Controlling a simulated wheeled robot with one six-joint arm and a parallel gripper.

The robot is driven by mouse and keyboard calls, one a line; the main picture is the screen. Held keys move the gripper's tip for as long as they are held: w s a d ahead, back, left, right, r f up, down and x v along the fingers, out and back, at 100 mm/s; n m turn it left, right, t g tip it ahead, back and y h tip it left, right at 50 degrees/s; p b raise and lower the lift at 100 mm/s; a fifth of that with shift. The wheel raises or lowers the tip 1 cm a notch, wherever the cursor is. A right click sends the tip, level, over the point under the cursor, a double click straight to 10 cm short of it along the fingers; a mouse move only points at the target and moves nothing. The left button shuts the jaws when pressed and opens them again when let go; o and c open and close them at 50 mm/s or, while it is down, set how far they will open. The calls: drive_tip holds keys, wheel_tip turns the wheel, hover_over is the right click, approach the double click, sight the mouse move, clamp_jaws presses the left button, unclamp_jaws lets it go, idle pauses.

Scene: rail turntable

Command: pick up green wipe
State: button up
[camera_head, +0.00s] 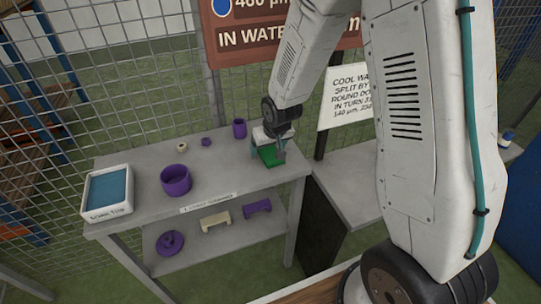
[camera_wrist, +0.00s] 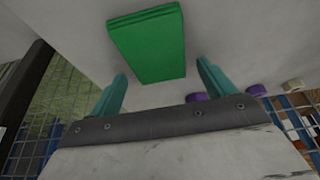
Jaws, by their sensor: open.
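The green wipe (camera_head: 269,156) is a flat, folded rectangle lying on the grey upper shelf (camera_head: 230,178), near its right end. In the wrist view the wipe (camera_wrist: 148,43) lies beyond my fingertips, roughly between them. My gripper (camera_head: 268,150) is above the shelf at the wipe and partly covers it in the head view. In the wrist view its two teal fingers (camera_wrist: 160,78) are spread apart with nothing between them. I cannot tell the exact height of the fingers above the shelf.
A purple cylinder (camera_head: 239,128) stands left of my gripper. A purple bowl (camera_head: 176,180), small purple piece (camera_head: 206,141), cream ring (camera_head: 182,147) and white tray with blue inside (camera_head: 86,205) are farther left. Wire mesh (camera_head: 150,90) and a sign (camera_head: 345,97) stand behind.

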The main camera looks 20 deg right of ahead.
idle(0.4)
drive_tip(key=shift+f, duration=0.1)
drive_tip(key=c, duration=1.1)
drive_tip(key=shift+o, duration=0.2)
